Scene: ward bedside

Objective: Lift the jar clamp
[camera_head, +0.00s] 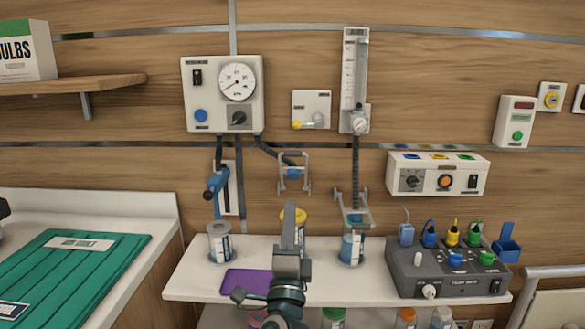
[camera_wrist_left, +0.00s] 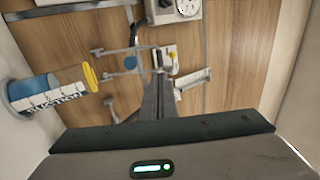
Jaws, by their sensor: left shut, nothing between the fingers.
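The middle clamp (camera_head: 293,172) stands above a jar with a yellow lid (camera_head: 299,214), and my gripper hides most of that jar. The right clamp (camera_head: 354,211) is just above a clear jar (camera_head: 352,248). My left gripper (camera_head: 290,208) is shut and empty in front of the yellow-lidded jar, below the middle clamp. In the left wrist view the shut fingers (camera_wrist_left: 158,85) point at the wall near the clamp (camera_wrist_left: 120,52), with the labelled jar (camera_wrist_left: 45,93) to the left.
A white shelf (camera_head: 190,275) carries the jars, a purple item (camera_head: 246,282) and a grey console (camera_head: 448,270) with coloured plugs. Wall boxes (camera_head: 222,94) and a flow tube (camera_head: 354,75) hang above.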

